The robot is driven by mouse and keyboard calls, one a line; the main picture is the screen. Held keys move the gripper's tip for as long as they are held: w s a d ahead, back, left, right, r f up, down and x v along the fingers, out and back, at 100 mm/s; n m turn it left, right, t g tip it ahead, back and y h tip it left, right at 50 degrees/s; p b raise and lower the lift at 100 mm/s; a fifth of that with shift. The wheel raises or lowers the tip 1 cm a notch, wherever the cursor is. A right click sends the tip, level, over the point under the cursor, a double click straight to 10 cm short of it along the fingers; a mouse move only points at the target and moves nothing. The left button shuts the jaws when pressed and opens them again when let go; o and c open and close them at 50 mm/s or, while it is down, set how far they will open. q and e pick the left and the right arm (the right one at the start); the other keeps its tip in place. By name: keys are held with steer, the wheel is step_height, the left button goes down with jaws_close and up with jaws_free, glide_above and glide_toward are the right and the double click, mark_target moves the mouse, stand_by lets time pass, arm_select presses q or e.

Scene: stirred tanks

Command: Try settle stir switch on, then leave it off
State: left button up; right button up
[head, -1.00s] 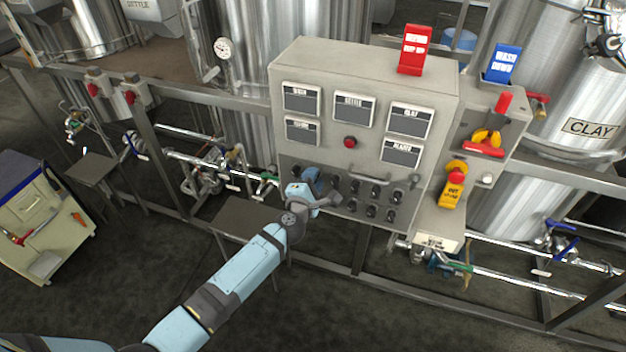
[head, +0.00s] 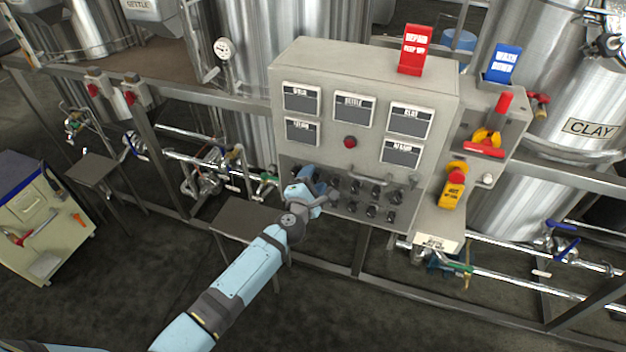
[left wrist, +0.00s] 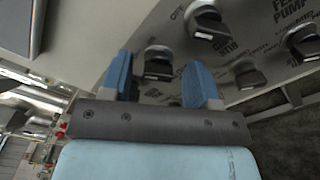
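The control box (head: 366,75) carries a lower dark panel with two rows of black rotary switches (head: 375,191). My left gripper (head: 320,184) is at the left end of this panel in the head view and hides the switches there. In the left wrist view its two blue fingers (left wrist: 160,82) are spread apart. A black switch knob (left wrist: 158,64) shows between them, just beyond the fingertips; I cannot tell whether they touch it. The label of that knob is not readable, so I cannot tell which stirrer it serves. My right gripper is not in view.
A red "keep off" sign (head: 414,50) and a blue sign (head: 502,63) stand on top. A red lamp (head: 350,142), a handle (head: 371,178) and a yellow-tagged red button (head: 454,184) are nearby. A small table (head: 245,218) stands below left.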

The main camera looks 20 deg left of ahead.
arm_select(q)
steer(key=s, duration=1.3)
steer(key=shift+s+a, duration=0.25)
steer(key=shift+s, duration=0.15)
steer(key=s+f+m+g+h+p, duration=0.1)
steer(key=s+f+m+g, duration=0.2)
steer(key=s+m, duration=0.7)
steer(key=s+f+m+g+h+p, duration=0.1)
steer(key=s+f+m+g, duration=0.3)
steer(key=s+m, duration=0.7)
steer(key=f+m, duration=0.1)
steer(key=m, duration=0.4)
steer(key=shift+f+m+h+p, duration=0.2)
steer(key=shift+m+h+p, duration=0.1)
steer(key=shift+m+p, duration=0.1)
steer(key=shift+d, duration=0.1)
